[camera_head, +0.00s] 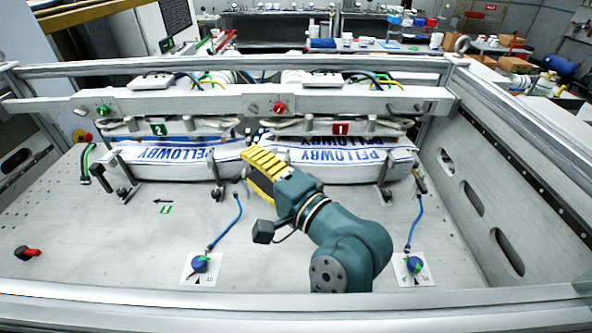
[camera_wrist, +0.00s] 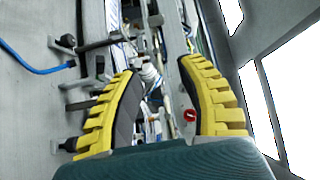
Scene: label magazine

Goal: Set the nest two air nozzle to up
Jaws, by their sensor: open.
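The nest two label stack (camera_head: 165,155) stands at left under a green "2" sign (camera_head: 158,129). A blue hose (camera_head: 238,212) rises from a blue dial (camera_head: 200,263) toward its right end; it also shows in the wrist view (camera_wrist: 30,62). The nozzle at the hose's upper end is too small, and too near my gripper, to read its tilt. My gripper (camera_head: 254,160), with yellow ribbed fingers, is just right of that hose end, in front of the stacks. In the wrist view my gripper (camera_wrist: 163,72) is open, with nothing clearly held between the fingers.
The nest one stack (camera_head: 350,160) stands at right under a red "1" sign (camera_head: 340,129), with its own hose (camera_head: 414,222) and dial (camera_head: 414,264). A crossbeam (camera_head: 220,103) carries a green knob (camera_head: 103,110) and red knob (camera_head: 278,107). The front left deck is mostly clear.

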